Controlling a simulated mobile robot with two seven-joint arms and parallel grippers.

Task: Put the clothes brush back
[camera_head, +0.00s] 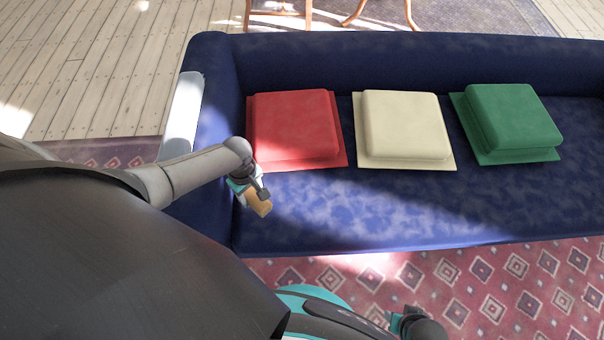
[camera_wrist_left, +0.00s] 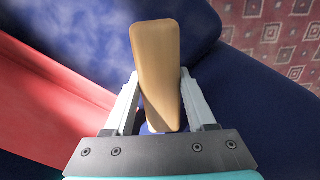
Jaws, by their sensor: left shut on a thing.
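The clothes brush (camera_head: 259,206) shows as a tan wooden block at the end of my left arm, over the left end of the blue sofa. In the left wrist view the brush (camera_wrist_left: 157,75) stands lengthwise between the two fingers. My left gripper (camera_head: 250,190) is shut on it, and its fingers show on both sides in the wrist view (camera_wrist_left: 160,105). The underside of the brush is hidden. My right gripper (camera_head: 408,322) shows only in part at the bottom edge of the head view, and its fingers cannot be made out.
A blue sofa (camera_head: 400,210) carries a red cushion (camera_head: 293,122), a cream cushion (camera_head: 403,125) and a green cushion (camera_head: 511,118), each on a matching flat square. The red one is close to my left gripper. The seat's front strip is clear. A patterned rug (camera_head: 480,285) lies before the sofa.

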